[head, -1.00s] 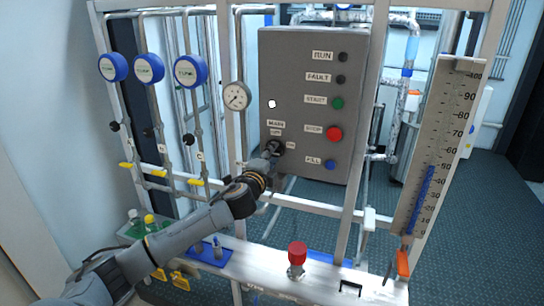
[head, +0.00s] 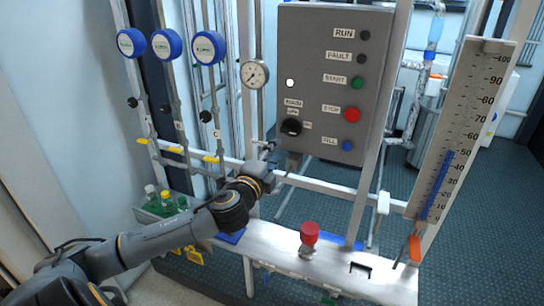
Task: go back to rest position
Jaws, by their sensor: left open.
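My left gripper (head: 281,158) is open and empty, just below the lower left corner of the grey control panel (head: 318,65). The black main switch knob (head: 291,126) on the panel is in plain sight above the gripper, with a small gap between them. My left arm reaches in from the lower left, over the white bench top. My right gripper is not in view.
A red valve knob (head: 310,233) stands on the white bench (head: 335,262) to the right of my arm. Frame tubes, a pressure gauge (head: 255,73) and a level scale (head: 463,125) stand nearby.

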